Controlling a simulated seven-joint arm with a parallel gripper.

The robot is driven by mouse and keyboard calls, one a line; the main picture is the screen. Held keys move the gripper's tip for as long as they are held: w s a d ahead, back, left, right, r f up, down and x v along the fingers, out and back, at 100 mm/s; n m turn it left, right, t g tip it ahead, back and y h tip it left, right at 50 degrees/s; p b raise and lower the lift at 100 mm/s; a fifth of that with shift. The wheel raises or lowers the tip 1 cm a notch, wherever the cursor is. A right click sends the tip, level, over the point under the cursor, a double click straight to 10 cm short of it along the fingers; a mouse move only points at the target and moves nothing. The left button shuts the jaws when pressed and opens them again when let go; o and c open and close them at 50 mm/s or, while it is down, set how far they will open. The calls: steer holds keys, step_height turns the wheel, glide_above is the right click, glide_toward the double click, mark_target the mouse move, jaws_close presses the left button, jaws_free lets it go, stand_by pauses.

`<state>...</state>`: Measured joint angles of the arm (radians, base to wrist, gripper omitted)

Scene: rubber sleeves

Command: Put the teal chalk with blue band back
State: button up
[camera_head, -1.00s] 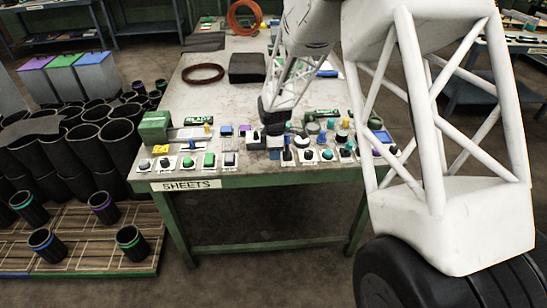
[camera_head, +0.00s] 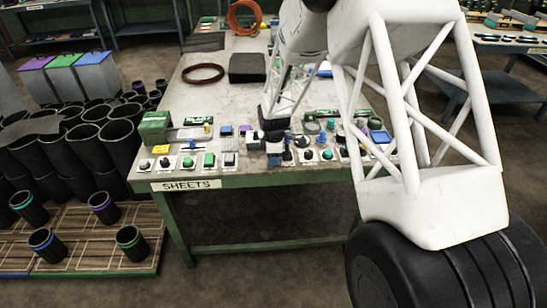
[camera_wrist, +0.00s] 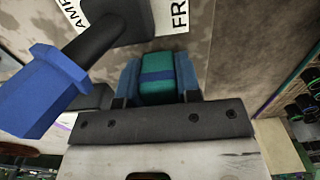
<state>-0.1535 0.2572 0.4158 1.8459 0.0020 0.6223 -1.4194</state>
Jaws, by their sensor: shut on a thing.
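The teal chalk with a blue band (camera_wrist: 158,75) shows in the wrist view, crosswise between the blue fingers of my gripper (camera_wrist: 160,85). My gripper is shut on it. The chalk cannot be made out there. Its lower side and whatever is right beneath it are hidden in the wrist view.
A blue faceted handle on a dark shaft (camera_wrist: 50,85) stands close to the left of my gripper. Several small coloured items on white cards line the bench's front edge (camera_head: 230,182). A black block (camera_head: 247,68) and a dark ring (camera_head: 203,73) lie farther back.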

steer(key=shift+f, duration=0.15)
steer(key=o, duration=0.8)
steer(key=shift+o, duration=0.2)
step_height(320, 180, up, 11)
steer(key=shift+r, duration=0.65)
stand_by(0.6)
